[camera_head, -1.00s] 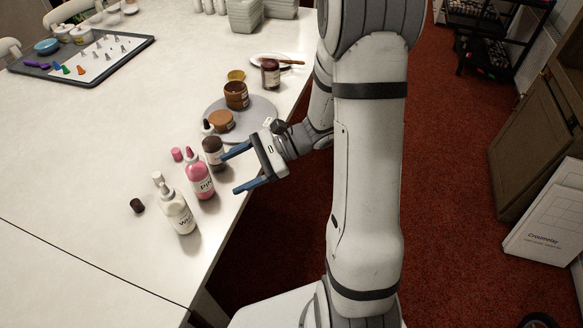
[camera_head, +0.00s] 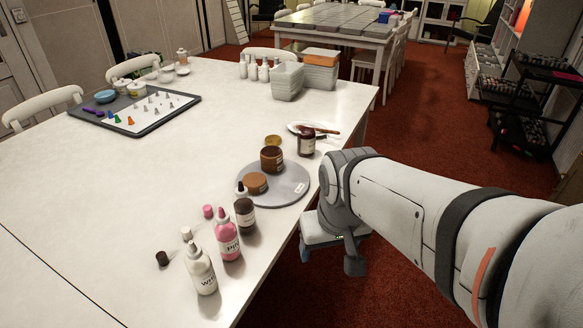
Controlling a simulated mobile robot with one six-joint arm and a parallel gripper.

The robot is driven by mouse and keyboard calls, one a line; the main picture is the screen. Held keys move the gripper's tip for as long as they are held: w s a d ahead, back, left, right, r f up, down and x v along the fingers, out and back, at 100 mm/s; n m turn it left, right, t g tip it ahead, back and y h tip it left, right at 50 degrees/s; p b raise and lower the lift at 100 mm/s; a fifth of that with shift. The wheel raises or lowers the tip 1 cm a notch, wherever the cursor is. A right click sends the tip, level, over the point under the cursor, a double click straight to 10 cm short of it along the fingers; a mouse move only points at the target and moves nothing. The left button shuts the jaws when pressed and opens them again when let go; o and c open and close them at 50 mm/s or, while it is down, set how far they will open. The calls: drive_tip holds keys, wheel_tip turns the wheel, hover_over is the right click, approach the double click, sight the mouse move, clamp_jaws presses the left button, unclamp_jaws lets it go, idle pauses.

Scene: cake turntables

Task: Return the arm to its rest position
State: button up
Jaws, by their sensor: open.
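My arm (camera_head: 420,215) reaches in from the lower right and bends at a grey-white joint beside the table's right edge. Below that joint, other pale parts of mine hang over the red floor. The arm shows no contact with the bottles or jars on the table.
The white table (camera_head: 110,215) holds a grey turntable (camera_head: 288,190) with two brown jars. A white bottle (camera_head: 201,270), a pink bottle (camera_head: 227,237) and a dark bottle (camera_head: 244,210) stand near its edge. The red floor (camera_head: 400,120) is clear beyond the arm.

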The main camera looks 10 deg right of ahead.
wheel_tip(320, 180, up, 7)
drive_tip(key=p, duration=0.6)
drive_tip(key=shift+s+f, duration=0.15)
drive_tip(key=shift+s, duration=0.1)
idle(0.4)
